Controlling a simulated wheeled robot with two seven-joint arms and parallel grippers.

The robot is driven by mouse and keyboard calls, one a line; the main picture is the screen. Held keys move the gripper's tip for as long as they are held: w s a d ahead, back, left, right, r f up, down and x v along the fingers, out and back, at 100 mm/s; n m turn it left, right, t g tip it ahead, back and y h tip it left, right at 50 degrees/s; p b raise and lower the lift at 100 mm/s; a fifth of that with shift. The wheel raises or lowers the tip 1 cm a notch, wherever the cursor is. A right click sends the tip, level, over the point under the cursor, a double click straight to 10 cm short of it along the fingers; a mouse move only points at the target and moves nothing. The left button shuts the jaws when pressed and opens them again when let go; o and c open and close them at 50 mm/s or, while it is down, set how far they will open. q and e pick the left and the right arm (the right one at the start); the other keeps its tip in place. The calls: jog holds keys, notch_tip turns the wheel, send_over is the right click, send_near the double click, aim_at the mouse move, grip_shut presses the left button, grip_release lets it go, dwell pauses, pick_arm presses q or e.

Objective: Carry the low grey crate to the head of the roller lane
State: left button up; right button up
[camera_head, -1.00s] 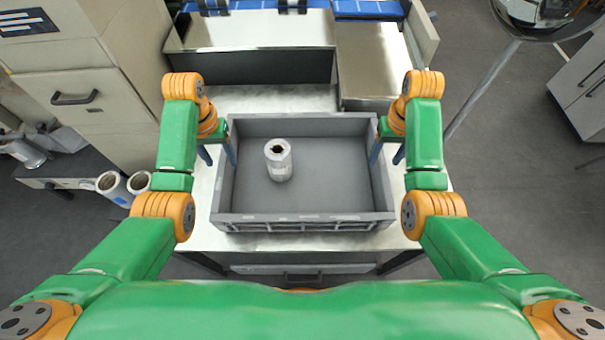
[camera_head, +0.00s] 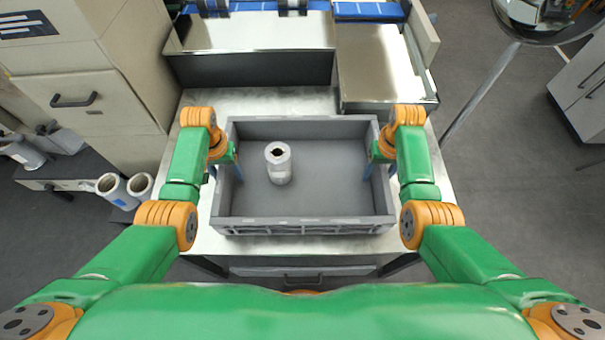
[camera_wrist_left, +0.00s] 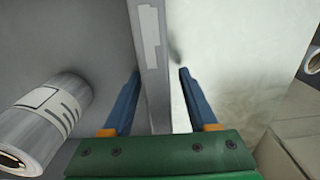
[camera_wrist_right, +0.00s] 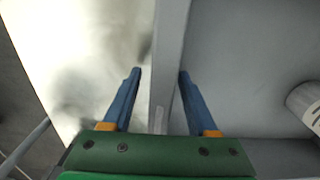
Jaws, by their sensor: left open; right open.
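The low grey crate (camera_head: 320,195) sits on a metal-topped table, with one white-grey roll (camera_head: 278,164) standing inside it, left of the middle. My left gripper (camera_head: 225,174) is at the crate's left wall, open. In the left wrist view its blue fingers (camera_wrist_left: 158,72) are on either side of the wall (camera_wrist_left: 148,50), with a gap showing. My right gripper (camera_head: 379,172) is at the crate's right wall, open. In the right wrist view its fingers (camera_wrist_right: 158,74) straddle that wall (camera_wrist_right: 172,40). The roll also shows in both wrist views.
Behind the crate is a metal machine deck (camera_head: 250,30) with blue strips and a raised steel block (camera_head: 380,60) at right. A beige cabinet (camera_head: 90,95) stands left. More rolls (camera_head: 112,185) sit on a low shelf. A pole-mounted round mirror (camera_head: 540,15) is at right.

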pick_arm(q)
grip_shut()
pick_arm(e)
grip_shut()
pick_arm(q)
jog(key=shift+r, duration=0.1)
dwell(0.9)
